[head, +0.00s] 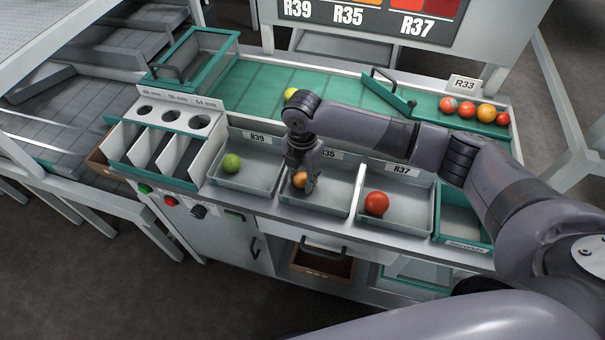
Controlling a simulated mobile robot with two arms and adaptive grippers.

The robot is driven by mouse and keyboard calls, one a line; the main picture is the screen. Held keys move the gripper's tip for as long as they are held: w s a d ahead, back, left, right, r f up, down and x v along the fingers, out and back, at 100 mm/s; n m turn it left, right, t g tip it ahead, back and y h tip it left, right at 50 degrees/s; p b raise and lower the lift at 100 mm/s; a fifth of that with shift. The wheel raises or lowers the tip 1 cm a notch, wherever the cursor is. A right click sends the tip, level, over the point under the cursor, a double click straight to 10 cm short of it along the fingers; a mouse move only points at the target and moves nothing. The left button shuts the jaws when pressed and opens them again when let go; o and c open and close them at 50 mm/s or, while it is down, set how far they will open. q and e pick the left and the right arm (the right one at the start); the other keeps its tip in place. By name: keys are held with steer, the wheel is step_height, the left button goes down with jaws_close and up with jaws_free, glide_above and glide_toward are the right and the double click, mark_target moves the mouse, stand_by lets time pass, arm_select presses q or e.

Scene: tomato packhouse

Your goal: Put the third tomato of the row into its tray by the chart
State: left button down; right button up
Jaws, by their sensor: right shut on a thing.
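My right gripper (306,180) points down into the middle tray, labelled R35 (330,203), and is shut on an orange tomato (299,179). The tomato is low inside the tray; I cannot tell whether it touches the floor. The left tray, R39 (262,187), holds a green tomato (231,163). The right tray, R37 (409,220), holds a red tomato (377,203). The chart (357,14) behind shows R39, R35 and R37 under colour patches, its top cut off. My left gripper is out of view.
A yellow tomato (291,93) lies on the green surface (245,88), partly behind my arm. A sizing board with holes (173,116) stands left. A teal-edged bin (462,222) is right.

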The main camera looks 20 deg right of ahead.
steer(key=shift+f, duration=0.15)
steer(key=o, duration=0.9)
steer(key=shift+c, duration=0.3)
steer(key=shift+c, duration=1.3)
step_height(320, 180, up, 7)
steer(key=p, duration=0.7)
